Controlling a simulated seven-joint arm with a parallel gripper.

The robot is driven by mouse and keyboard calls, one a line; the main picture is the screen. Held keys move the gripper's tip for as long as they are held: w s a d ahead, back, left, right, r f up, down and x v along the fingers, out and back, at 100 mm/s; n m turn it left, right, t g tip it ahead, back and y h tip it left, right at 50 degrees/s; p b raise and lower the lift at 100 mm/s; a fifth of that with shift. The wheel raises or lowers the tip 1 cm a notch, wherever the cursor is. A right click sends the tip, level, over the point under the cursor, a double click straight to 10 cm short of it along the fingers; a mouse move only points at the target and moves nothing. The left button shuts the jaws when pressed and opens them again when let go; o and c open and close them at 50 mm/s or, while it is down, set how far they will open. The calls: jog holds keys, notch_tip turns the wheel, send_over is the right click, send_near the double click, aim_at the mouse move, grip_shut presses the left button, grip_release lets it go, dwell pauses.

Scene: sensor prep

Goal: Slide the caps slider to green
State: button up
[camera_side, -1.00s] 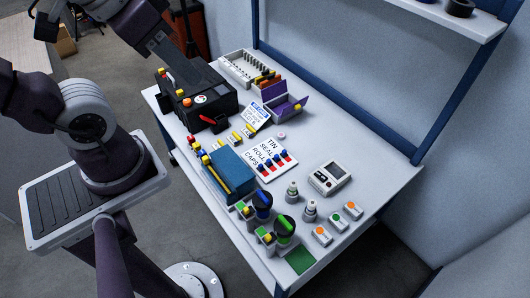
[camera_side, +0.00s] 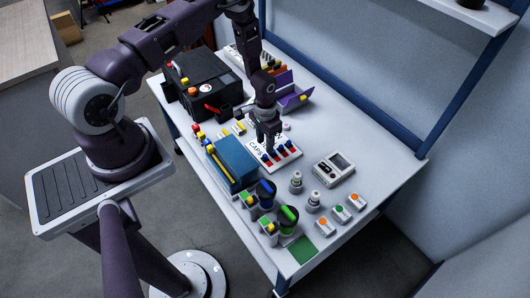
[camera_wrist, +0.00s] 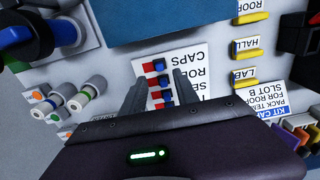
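A white slider panel (camera_side: 288,158) lies flat on the table, with printed words and several small red and blue pieces along its right side. In the wrist view the panel (camera_wrist: 196,62) shows the word CAPS at its top edge and a top piece in blue and red (camera_wrist: 158,65) near that word. I see no green on the panel. My gripper (camera_side: 270,148) points down over the panel and partly hides its words. In the wrist view the fingers of my gripper (camera_wrist: 160,76) stand apart, with red and blue pieces showing between them. I cannot tell whether they touch anything.
A blue box (camera_side: 232,165) stands left of the panel, and knobs with blue and green handles (camera_side: 288,217) stand in front. A grey device (camera_side: 334,169) is to the right. A black case (camera_side: 207,92) and a purple box (camera_side: 293,97) are behind.

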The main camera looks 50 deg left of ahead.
aim_at(265, 155)
notch_tip(265, 155, down, 6)
jog(key=shift+f, duration=0.1)
grip_shut()
dwell(1.5)
